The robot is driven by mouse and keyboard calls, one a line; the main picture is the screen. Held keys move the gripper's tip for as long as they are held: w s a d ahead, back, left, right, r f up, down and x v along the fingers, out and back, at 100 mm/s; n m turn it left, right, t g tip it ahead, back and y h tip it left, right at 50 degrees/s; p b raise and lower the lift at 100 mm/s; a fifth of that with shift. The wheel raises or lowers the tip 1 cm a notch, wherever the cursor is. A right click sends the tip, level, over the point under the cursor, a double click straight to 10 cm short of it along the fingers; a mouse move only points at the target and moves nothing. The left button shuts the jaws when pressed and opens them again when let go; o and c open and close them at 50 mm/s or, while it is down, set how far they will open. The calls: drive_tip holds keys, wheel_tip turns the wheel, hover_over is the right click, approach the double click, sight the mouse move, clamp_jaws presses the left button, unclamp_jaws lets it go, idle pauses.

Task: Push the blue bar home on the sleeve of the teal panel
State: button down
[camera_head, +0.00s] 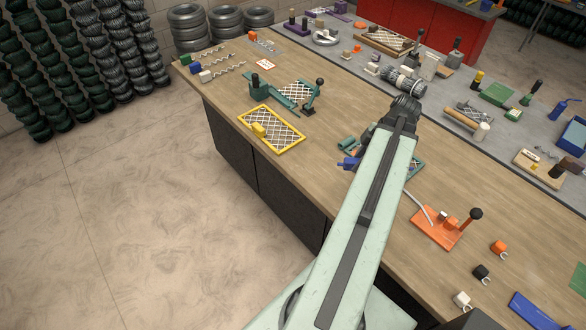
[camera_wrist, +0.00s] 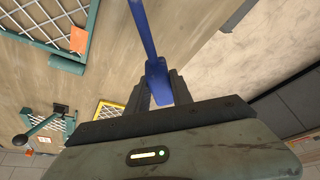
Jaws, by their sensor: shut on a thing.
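The blue bar (camera_wrist: 143,28) stands out from between my gripper's fingers (camera_wrist: 162,90) in the wrist view, and the fingers are shut on its thick end. In the head view a short end of the blue bar (camera_head: 348,163) shows left of my arm; the rest is hidden. The teal panel (camera_wrist: 92,22) with grey mesh is at the upper left of the wrist view, with an orange block on it. A teal cylinder (camera_wrist: 66,65), seemingly its sleeve, sits at its near edge, apart from the bar. My arm covers most of the panel (camera_head: 417,170) in the head view.
A yellow-framed mesh panel (camera_head: 285,147) and a teal fixture with a lever (camera_head: 308,105) are on the bench further back. An orange lever fixture (camera_head: 437,228) is right of my arm. Several small clips lie at the right.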

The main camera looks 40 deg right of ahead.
drive_tip(key=w+a+f+n+g+y+b, duration=0.1)
drive_tip(key=w+a+f+n+b, duration=0.1)
drive_tip(key=w+a, duration=0.4)
drive_tip(key=w+a+f+n+g+b, duration=0.2)
drive_tip(key=w+a+n, duration=0.4)
drive_tip(key=w, duration=0.5)
wheel_tip(320, 180, down, 2)
drive_tip(key=shift+w+a+f+n+y+b, duration=0.15)
drive_tip(key=shift+w+a+n+y+b, duration=0.2)
drive_tip(key=shift+n+b, duration=0.25)
drive_tip(key=shift+d, duration=0.1)
drive_tip(key=shift+s+d+f+b, duration=0.2)
drive_tip(key=shift+d+f+b, duration=2.3)
drive_tip(key=shift+d, duration=0.25)
drive_tip(key=shift+f, duration=0.1)
